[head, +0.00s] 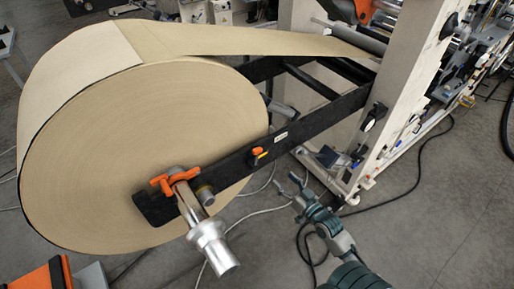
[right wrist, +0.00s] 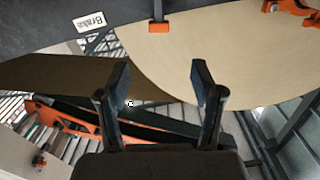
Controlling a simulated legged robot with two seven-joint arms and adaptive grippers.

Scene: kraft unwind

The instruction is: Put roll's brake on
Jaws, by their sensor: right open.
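The large kraft paper roll (head: 130,150) hangs on a black arm (head: 310,122) at the left of the head view. A small orange brake lever (head: 257,152) sits on this arm beside a white label (head: 280,136). In the right wrist view the label (right wrist: 90,22) reads "Brake" and the orange lever end (right wrist: 158,27) is beyond the fingertips. My right gripper (head: 288,186) is open and empty, below and right of the lever, apart from it. Its two fingers (right wrist: 160,75) stand spread in the wrist view. My left gripper is not in view.
A silver shaft end (head: 208,245) with an orange clamp (head: 174,180) sticks out at the roll's centre. A pale machine frame (head: 405,75) stands right of the arm. Cables lie on the grey floor; the floor at lower right is mostly clear.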

